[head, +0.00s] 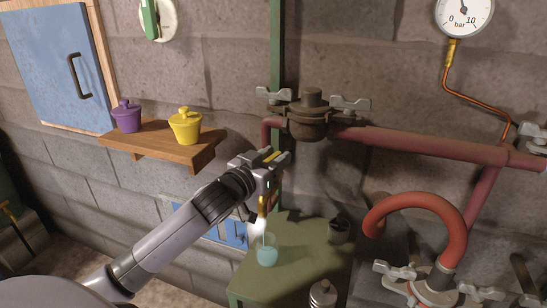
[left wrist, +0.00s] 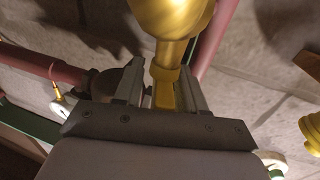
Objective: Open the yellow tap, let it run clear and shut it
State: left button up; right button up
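The yellow tap is mostly hidden by my left gripper in the head view; its brass spout (head: 263,206) shows below. A whitish streak below the spout may be running liquid, over a glass (head: 267,252) with teal liquid. My left gripper (head: 270,158) is at the tap's handle, with a yellow strip between the fingers. In the left wrist view, the tap's round golden body (left wrist: 172,22) rises beyond the fingertips, and its yellow handle (left wrist: 165,92) lies between the fingers (left wrist: 163,85). A small gap shows beside the left-hand finger. My right gripper is not in view.
The glass stands on a green table (head: 300,250) with a dark cup (head: 340,229). A wooden shelf (head: 165,140) left of the gripper bears a purple pot (head: 127,116) and a yellow pot (head: 185,126). Red pipes (head: 420,144) with grey clamps and a gauge (head: 464,14) are to the right.

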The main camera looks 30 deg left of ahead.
pick_arm(q)
grip_shut()
jog(key=shift+m+h, duration=0.5)
jog(key=shift+h, duration=0.3)
jog(key=shift+d+r+m+g+h, duration=0.1)
jog(key=shift+m+g+h, duration=0.55)
jog(key=shift+m+h, duration=0.95)
jog(key=shift+d+m+g+h, duration=0.1)
jog(key=shift+m+g+h, duration=0.75)
jog(key=shift+h, duration=1.35)
jog(key=shift+s+d+m+g+h, duration=0.1)
jog(key=shift+m+g+h, duration=0.75)
jog(key=shift+m+h, duration=0.25)
jog(key=shift+s+d+m+g+h, duration=0.1)
jog(key=shift+m+g+h, duration=0.8)
jog(key=shift+h, duration=0.3)
jog(key=shift+s+d+m+g+h, duration=0.1)
jog(key=shift+m+g+h, duration=0.9)
jog(key=shift+m+g, duration=0.4)
jog(key=shift+g, duration=0.25)
